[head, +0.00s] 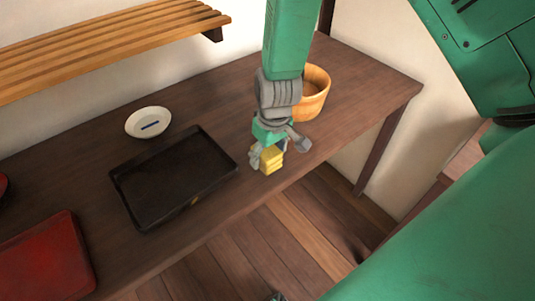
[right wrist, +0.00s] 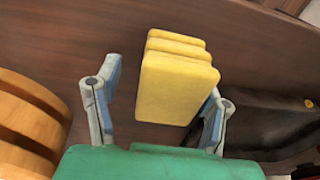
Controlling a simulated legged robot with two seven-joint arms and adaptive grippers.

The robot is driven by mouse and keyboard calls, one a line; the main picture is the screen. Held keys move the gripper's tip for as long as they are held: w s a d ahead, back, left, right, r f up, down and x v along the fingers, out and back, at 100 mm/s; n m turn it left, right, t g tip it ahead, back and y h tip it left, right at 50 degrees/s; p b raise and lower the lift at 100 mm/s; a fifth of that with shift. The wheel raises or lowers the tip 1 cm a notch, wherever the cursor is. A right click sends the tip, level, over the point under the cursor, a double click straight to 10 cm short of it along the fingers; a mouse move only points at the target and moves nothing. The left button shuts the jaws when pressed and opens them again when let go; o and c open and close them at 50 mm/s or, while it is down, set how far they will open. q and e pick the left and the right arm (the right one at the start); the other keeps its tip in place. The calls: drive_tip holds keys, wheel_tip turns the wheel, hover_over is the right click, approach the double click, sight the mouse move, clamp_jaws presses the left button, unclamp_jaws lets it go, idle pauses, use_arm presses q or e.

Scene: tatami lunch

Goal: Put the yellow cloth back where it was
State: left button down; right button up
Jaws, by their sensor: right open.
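The yellow cloth (head: 271,159) is a folded stack of layers on the dark wooden table, near its front edge, right of the black tray. It also shows in the right wrist view (right wrist: 174,88), between the spread fingers. My right gripper (head: 279,149) is open and comes down from above at the cloth. In the right wrist view the right gripper (right wrist: 160,105) has a gap between its left finger and the cloth, while the right finger is close beside or partly behind the cloth. I cannot tell whether it touches.
A black tray (head: 127,184) lies left of the cloth. A white bowl (head: 148,122) stands behind it. A wooden tub (head: 315,92) stands behind my right gripper. A red tray (head: 45,262) is at the lower left. A slatted wooden shelf (head: 110,45) overhangs the back.

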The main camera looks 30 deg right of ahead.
sight(269, 151)
drive_tip(key=r, duration=0.3)
drive_tip(key=r+p, duration=0.1)
drive_tip(key=r, duration=0.3)
drive_tip(key=s+r+p, duration=0.1)
drive_tip(key=r, duration=0.2)
drive_tip(key=shift+a+r, duration=0.2)
drive_tip(key=shift+a, duration=0.15)
drive_tip(key=shift+s+d+r, duration=0.15)
drive_tip(key=shift+d+r, duration=0.05)
drive_tip(key=shift+r, duration=0.3)
drive_tip(key=s+d+f, duration=0.1)
drive_tip(key=s+f, duration=2)
drive_tip(key=shift+s+g, duration=0.3)
drive_tip(key=shift+f, duration=0.1)
